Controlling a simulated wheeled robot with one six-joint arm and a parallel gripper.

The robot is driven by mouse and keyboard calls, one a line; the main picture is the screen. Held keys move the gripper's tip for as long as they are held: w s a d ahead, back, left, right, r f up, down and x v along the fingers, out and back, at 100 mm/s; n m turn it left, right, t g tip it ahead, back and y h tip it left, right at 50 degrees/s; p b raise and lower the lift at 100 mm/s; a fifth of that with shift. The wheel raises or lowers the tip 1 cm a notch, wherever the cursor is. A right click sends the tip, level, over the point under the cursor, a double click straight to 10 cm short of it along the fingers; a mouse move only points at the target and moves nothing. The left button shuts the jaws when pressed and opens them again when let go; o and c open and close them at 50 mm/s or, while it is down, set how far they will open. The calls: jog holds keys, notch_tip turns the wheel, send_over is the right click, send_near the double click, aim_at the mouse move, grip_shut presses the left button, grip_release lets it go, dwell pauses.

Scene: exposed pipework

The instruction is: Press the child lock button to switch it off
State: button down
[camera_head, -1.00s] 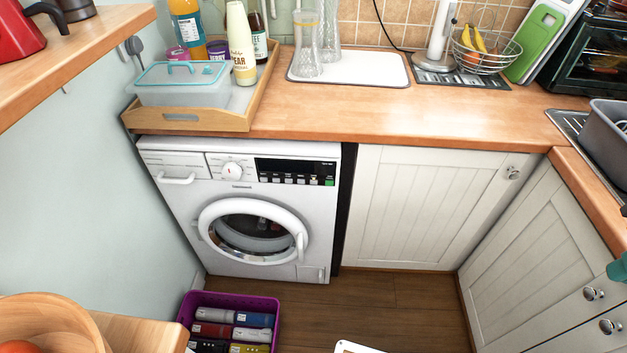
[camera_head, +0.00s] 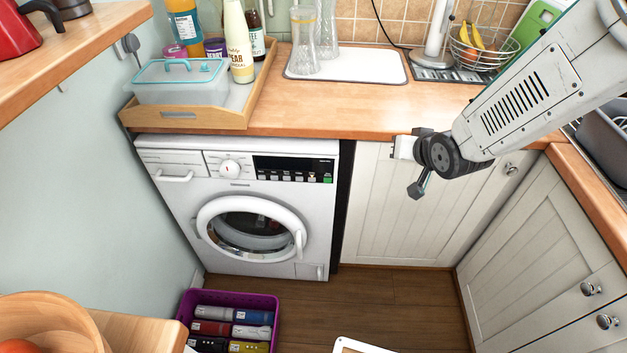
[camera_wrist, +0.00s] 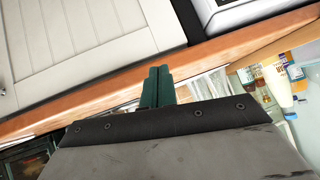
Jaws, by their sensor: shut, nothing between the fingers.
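The white washing machine (camera_head: 160,220) stands under the worktop in the head view. Its black control panel (camera_head: 292,163) has a row of small buttons (camera_head: 288,178) along the bottom, with a green one (camera_head: 327,180) at the right end. I cannot read which is the child lock button. My gripper (camera_wrist: 157,86) shows in the wrist view with its two dark green fingers together and nothing between them. In the head view my gripper (camera_head: 418,187) hangs in front of the white cabinet door, right of the panel and apart from it.
The wooden worktop (camera_head: 350,110) overhangs the machine. A wooden tray (camera_head: 180,118) with a lidded box and bottles stands above it. The white cabinet door (camera_head: 385,225) is to its right. A purple crate (camera_head: 277,305) sits on the floor (camera_head: 350,295). The space before the panel is clear.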

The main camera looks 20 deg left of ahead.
aim_at(312, 180)
jog(key=s+a+f+n+y, duration=0.15)
jog(key=a+f+y, duration=0.25)
jog(key=a+f, duration=0.7)
jog(key=s+a+f+y, duration=0.5)
jog(key=s+a+f, duration=0.2)
jog(key=s, duration=0.2)
jog(key=shift+s+f, duration=0.2)
jog(key=shift+s, duration=0.15)
jog(key=shift+w+a, duration=0.1)
jog(key=shift+w, duration=0.05)
jog(key=w+a, duration=0.2)
jog(key=w, duration=0.6)
jog(key=shift+w, duration=0.2)
jog(key=shift+w, duration=0.1)
dwell(0.5)
jog(key=shift+w+a, duration=0.1)
jog(key=shift+w, duration=0.2)
